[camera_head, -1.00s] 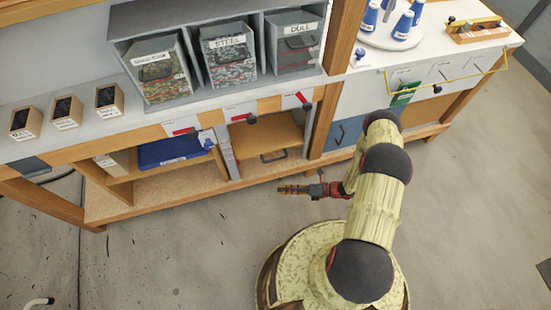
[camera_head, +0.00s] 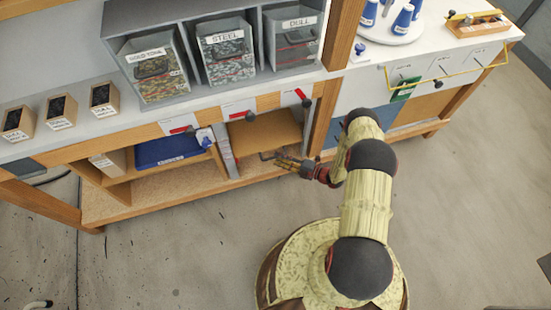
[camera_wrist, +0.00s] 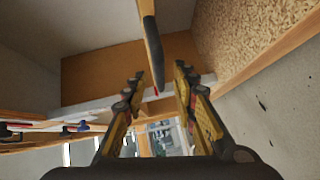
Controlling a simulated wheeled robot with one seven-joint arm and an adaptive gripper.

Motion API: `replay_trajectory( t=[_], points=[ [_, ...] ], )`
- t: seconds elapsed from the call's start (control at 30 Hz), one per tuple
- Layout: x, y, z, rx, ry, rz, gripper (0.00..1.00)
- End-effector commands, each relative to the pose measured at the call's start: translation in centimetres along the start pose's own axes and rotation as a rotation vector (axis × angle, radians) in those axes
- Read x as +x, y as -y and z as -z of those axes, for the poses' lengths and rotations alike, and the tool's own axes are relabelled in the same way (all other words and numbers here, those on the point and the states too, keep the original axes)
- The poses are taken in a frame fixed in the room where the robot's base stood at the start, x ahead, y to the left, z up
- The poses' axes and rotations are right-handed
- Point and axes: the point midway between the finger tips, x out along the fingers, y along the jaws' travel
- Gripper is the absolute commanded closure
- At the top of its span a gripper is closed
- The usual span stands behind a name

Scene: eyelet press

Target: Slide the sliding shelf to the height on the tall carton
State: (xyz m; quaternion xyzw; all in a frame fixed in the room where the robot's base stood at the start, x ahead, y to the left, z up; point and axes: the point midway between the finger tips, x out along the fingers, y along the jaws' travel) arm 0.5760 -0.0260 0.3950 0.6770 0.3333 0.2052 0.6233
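The sliding shelf (camera_head: 262,134) is a brown board in the open bay below the bench top, beside a grey upright rail. A dark handle (camera_head: 268,155) shows at its front edge. My gripper (camera_head: 284,162) is low at the front of this bay, close to the handle. In the wrist view my gripper (camera_wrist: 158,76) has its two fingers apart. A dark-edged bar (camera_wrist: 152,50) reaches down between or just beyond the fingertips; contact cannot be told. A pale carton (camera_head: 110,162) stands in the left bay, partly hidden; whether it is the tall carton is unclear.
A blue bin (camera_head: 168,149) sits left of the rail. Red levers (camera_head: 240,114) line the bench front above. The particle-board bottom shelf (camera_head: 155,195) lies below, and a wooden post (camera_head: 325,115) stands right of the bay. The floor in front is clear.

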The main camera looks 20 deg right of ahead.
Motion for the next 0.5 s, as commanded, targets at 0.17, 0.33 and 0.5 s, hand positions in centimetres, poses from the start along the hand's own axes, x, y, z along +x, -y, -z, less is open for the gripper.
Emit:
replay_trajectory(
  t=[0.17,0.33,0.5],
  points=[
    [2.1,0.1,0.0,-0.001,-0.002,0.0,0.72],
    [2.7,0.0,0.0,0.0,0.0,0.0,0.72],
    [2.7,0.0,0.0,0.0,0.0,0.0,0.72]
  ],
)
